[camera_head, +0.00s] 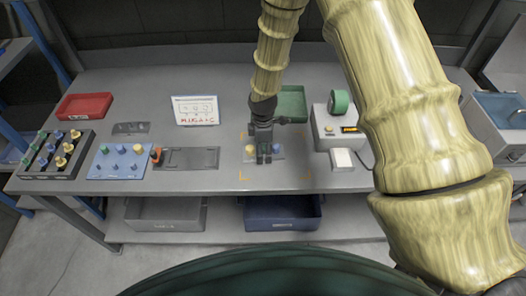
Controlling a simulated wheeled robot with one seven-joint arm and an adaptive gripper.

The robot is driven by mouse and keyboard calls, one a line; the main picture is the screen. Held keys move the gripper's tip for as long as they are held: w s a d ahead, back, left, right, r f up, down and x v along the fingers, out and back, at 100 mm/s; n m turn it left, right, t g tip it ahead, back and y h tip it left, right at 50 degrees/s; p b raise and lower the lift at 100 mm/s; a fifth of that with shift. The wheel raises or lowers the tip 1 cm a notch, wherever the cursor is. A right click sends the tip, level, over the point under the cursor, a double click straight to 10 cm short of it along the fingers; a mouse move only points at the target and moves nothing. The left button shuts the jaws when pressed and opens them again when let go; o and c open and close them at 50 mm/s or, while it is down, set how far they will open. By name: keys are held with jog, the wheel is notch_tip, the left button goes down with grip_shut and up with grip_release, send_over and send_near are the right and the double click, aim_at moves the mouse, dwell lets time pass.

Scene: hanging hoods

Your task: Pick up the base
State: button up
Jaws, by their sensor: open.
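A small pale grey-blue base (277,158) lies on the workbench within orange corner marks. A yellow knob (249,150) shows at its left and a blue knob (276,148) at its right. My gripper (264,156) is open and points down right over the middle of the base. Its dark fingers hide part of the base, and I cannot tell whether they touch it. My wood-patterned arm reaches in from the right and top.
The bench (225,90) holds a red bin (84,105), a blue pegged board (120,162), a dark knob rack (56,153), a flat grey fixture (188,158), a sign (195,110), a green bin (292,103) and a device with green tape (340,102).

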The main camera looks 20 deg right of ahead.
jog(key=c, duration=1.5)
jog(key=shift+r, duration=0.1)
